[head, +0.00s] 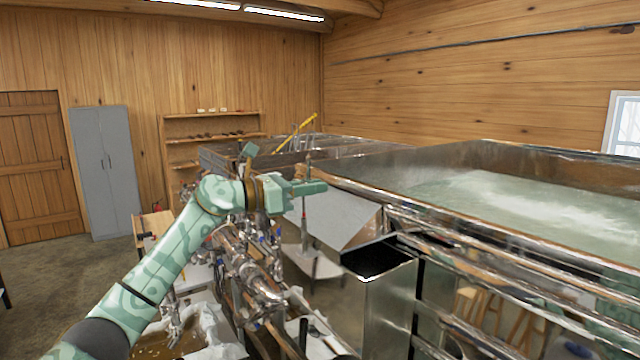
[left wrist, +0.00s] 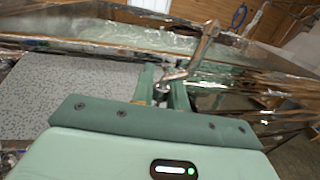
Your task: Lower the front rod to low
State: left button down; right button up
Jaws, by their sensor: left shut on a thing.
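My left gripper (head: 303,187) reaches in from the left and is shut on a thin upright metal rod, which I take to be the front rod (head: 304,212). The rod shows a little above the fingers and runs down below them, with a reddish part lower down. In the left wrist view the two green fingers of my left gripper (left wrist: 163,92) close around the metal rod (left wrist: 203,42), whose top leans to the upper right. The fingers hide part of the rod. I see no marking for low. My right gripper is not in view.
A large steel pan (head: 480,160) of pale steaming liquid stands at the right. A steel box (head: 380,295) stands in front of it. Metal pipes and valves (head: 250,275) crowd below my left arm. A grey cabinet (head: 105,170) stands at the back left, beside open floor.

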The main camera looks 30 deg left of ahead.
pick_arm(q)
jog(key=shift+d+f, duration=0.3)
jog(key=shift+f, duration=0.25)
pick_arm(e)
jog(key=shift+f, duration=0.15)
pick_arm(q)
jog(key=c, duration=1.6)
grip_release()
jog(key=shift+s, duration=0.1)
jog(key=shift+s+d+r, duration=0.1)
jog(key=shift+s+r, duration=0.1)
jog(key=shift+r, duration=0.05)
jog(key=shift+w, duration=0.1)
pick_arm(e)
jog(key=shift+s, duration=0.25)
pick_arm(q)
jog(key=shift+r, duration=0.1)
jog(key=shift+a, duration=0.2)
